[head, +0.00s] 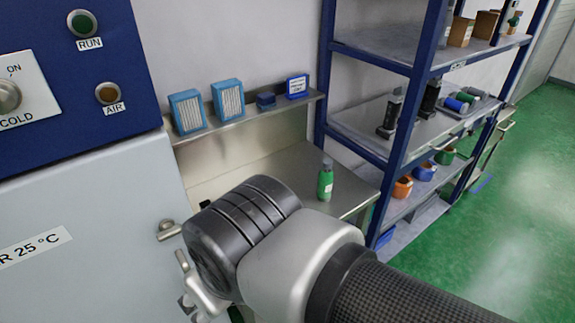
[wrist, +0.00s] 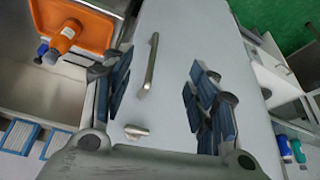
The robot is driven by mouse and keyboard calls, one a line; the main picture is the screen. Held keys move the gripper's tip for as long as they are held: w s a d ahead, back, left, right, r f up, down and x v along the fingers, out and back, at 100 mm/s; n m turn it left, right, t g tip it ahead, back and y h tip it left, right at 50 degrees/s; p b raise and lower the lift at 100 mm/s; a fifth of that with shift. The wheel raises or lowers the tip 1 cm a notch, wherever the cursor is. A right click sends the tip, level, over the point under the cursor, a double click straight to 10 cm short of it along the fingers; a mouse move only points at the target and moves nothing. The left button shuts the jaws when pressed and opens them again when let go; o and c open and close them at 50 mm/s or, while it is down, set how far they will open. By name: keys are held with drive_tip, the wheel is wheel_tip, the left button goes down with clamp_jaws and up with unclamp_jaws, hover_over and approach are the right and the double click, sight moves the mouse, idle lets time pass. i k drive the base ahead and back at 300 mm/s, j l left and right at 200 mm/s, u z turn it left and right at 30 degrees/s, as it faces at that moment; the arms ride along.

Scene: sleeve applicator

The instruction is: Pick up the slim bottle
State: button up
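In the head view a green bottle (head: 325,181) with a grey cap stands upright on the steel bench, beyond my arm. In the wrist view an orange bottle (wrist: 66,36) is by an orange tray at the upper left, with a small blue item beside it. I cannot tell which is the slim bottle. My gripper (wrist: 160,64) is open and empty, its fingers wide apart in front of a pale cabinet door; in the head view my wrist mostly hides it.
The pale cabinet (head: 90,215) with a metal handle (wrist: 149,65) stands close to my gripper. The bench (head: 285,170) has a ledge with blue-framed filters (head: 228,99) behind it. A blue-framed shelf rack (head: 405,125) stands right of the bench. Green floor (head: 500,220) is clear at the right.

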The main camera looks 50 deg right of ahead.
sight(325, 175)
drive_tip(key=z, duration=1.75)
drive_tip(key=i+l, duration=0.1)
drive_tip(key=i, duration=0.4)
drive_tip(key=i+l+u, duration=0.1)
drive_tip(key=i, duration=0.35)
